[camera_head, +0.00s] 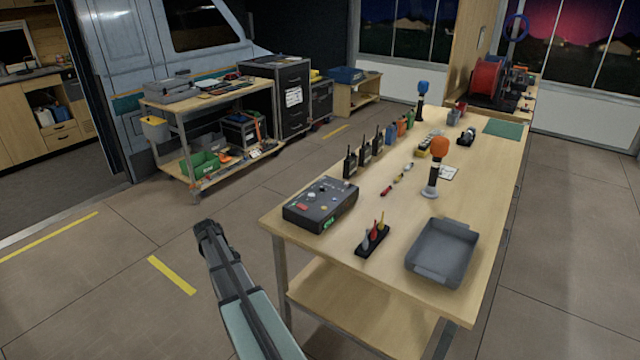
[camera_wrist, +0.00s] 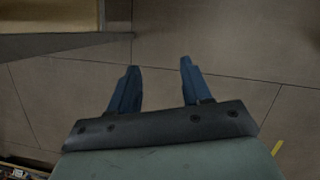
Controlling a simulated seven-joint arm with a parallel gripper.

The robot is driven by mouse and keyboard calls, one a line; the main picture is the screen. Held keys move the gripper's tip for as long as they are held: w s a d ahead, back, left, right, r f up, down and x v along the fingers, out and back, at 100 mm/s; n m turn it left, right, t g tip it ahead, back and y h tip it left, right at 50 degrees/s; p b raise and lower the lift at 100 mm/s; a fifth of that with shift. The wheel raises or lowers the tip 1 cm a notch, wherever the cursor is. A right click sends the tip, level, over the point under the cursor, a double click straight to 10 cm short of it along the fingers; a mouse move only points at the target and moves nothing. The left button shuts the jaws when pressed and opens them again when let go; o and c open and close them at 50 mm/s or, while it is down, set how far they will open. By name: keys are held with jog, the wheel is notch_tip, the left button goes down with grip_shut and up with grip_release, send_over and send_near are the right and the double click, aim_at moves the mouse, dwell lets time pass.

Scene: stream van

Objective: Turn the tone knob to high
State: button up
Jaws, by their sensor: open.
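A dark control box (camera_head: 321,204) with several small knobs and buttons on its sloped top sits at the near left corner of the wooden table (camera_head: 440,248). A red part and a lit green part show on it. Its labels are too small to read, so I cannot tell which knob is the tone knob or how it is set. My gripper (camera_wrist: 155,88) is open and empty above the floor. In the head view my arm reaches up left of the table, apart from the box, and the fingertips are not clear there.
A small stand with coloured tools (camera_head: 372,240) and a grey tray (camera_head: 442,252) stand right of the box. Several black radios (camera_head: 364,153) stand behind it. An orange-topped microphone (camera_head: 436,160) stands mid-table. A workbench (camera_head: 205,110) stands behind left. The floor around my gripper is clear.

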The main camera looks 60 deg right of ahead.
jog(key=w+d+r, duration=0.4)
jog(key=d+r, duration=1.1)
jog(key=r, duration=0.2)
jog(key=n+g, duration=0.1)
send_near(322, 187)
jog(key=x, duration=0.8)
jog(key=shift+d, duration=0.1)
grip_shut()
